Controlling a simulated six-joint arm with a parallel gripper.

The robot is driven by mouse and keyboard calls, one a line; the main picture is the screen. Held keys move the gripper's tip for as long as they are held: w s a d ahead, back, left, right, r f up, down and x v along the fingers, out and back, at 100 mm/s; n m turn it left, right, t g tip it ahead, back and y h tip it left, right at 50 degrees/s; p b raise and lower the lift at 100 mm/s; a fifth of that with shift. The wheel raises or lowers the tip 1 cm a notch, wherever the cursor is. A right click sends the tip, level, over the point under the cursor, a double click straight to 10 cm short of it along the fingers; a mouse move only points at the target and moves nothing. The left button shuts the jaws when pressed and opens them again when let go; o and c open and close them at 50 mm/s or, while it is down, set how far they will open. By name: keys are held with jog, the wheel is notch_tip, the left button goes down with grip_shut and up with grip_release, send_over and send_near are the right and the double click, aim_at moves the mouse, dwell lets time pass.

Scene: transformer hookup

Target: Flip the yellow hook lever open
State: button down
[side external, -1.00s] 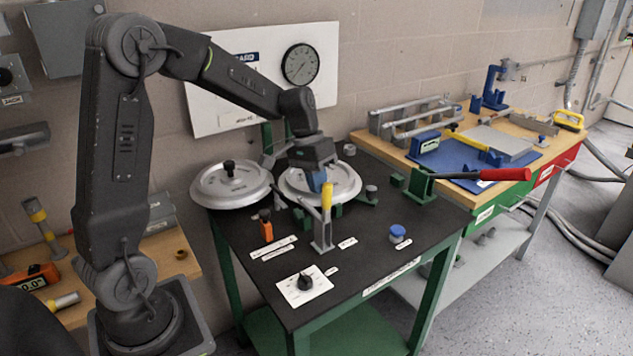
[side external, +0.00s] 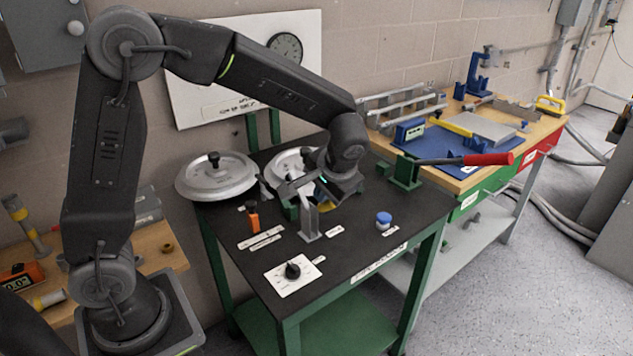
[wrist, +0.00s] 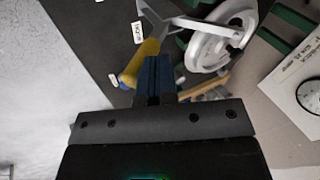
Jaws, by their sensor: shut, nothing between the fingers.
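The hook lever's grey post (side external: 308,222) stands on the black bench, with a grey arm reaching left from its top. In the side view the yellow handle is mostly hidden by my wrist. In the wrist view the yellow handle (wrist: 140,62) slants down and left from the grey lever frame (wrist: 162,22). My gripper (wrist: 155,64) is shut and empty. Its blue fingers are right beside the handle, on its right in the wrist view; I cannot tell whether they touch. In the side view my gripper (side external: 340,190) is low, just right of the post.
A silver round lid (side external: 215,178) lies left; another silver disc (side external: 290,163) is behind my gripper. An orange switch (side external: 253,217), a blue button (side external: 383,219) and a black knob (side external: 292,270) sit around the post. A red-handled lever (side external: 488,159) is at right.

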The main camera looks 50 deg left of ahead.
jog(key=shift+d+f+y, duration=1.75)
jog(key=shift+y, duration=0.45)
jog(key=shift+f, duration=0.15)
jog(key=s+d+r, duration=0.1)
jog(key=d+r, duration=0.6)
jog(key=r, duration=0.3)
jog(key=shift+s, duration=0.25)
